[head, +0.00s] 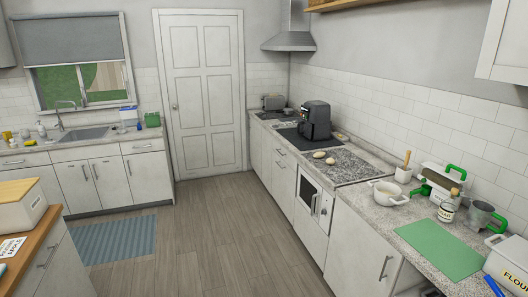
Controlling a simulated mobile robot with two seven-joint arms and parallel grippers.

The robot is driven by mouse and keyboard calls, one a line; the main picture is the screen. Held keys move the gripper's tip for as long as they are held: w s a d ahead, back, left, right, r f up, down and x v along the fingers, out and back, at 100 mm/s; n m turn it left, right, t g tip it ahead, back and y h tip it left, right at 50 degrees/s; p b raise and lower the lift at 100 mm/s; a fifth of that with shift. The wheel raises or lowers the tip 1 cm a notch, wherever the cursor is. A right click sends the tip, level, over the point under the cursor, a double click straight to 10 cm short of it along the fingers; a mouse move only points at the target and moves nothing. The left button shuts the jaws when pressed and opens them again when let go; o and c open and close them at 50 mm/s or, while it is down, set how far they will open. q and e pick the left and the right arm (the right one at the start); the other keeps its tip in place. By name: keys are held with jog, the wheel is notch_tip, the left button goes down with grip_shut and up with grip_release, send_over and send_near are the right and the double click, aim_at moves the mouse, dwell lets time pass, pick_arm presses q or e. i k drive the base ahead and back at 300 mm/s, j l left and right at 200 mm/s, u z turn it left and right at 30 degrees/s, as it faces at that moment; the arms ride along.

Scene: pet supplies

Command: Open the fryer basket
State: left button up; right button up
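The black air fryer (317,118) stands upright on the right-hand counter, toward its far end. It rests on or beside a dark mat (297,138). Its basket front seems flush with the body, but at this distance I cannot make out the handle or any gap clearly. Neither of my grippers shows in the head view.
Two pale round items (319,154) lie on the counter in front of the fryer. Nearer are a white pot (388,193), a green mat (438,248) and a metal mug (480,217). The wooden floor (205,235) is open left of the counter.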

aim_at(305, 128)
jog(key=i, duration=4.6)
jog(key=i+z, duration=0.1)
jog(key=i, duration=0.7)
jog(key=i+j, duration=0.15)
jog(key=i, duration=0.65)
jog(key=l+z, duration=0.05)
